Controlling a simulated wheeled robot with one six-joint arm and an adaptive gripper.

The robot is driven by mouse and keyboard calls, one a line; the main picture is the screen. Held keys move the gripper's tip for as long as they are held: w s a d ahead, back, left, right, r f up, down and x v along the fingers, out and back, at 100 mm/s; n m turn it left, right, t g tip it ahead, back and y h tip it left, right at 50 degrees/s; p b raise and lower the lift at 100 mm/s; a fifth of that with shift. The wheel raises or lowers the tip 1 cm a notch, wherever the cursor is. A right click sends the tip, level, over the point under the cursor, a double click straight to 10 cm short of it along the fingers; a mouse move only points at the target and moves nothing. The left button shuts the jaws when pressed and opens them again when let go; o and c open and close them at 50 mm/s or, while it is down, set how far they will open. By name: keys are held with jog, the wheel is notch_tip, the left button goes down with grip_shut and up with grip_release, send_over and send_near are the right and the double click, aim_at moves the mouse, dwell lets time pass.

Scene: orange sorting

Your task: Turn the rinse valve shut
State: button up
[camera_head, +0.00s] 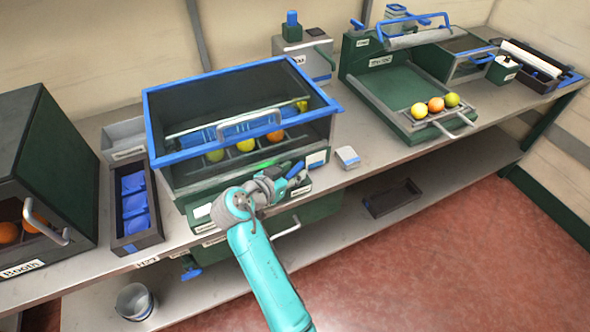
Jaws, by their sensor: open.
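My gripper (291,180) is at the end of my teal arm, at the front of the blue-rimmed tank (158,161), and it is open. A small blue part (295,169) shows right at its fingertips; I cannot tell whether they touch it. No readable label names the rinse valve. Another blue handle-like part (190,273) hangs below the bench front, to the left of my arm. I cannot tell which of these is the valve, or how it is turned. Several yellow and orange fruits (246,145) lie inside the tank. A green light (264,163) shows on its front.
A dark booth (45,150) with oranges stands at the left, next to a bin of blue pieces (152,217). A green tray unit (405,85) with three fruits is at the right. A metal bucket (134,301) sits on the lower shelf. The red floor is clear.

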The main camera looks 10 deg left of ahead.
jog(key=v, duration=0.6)
jog(key=shift+s, duration=0.2)
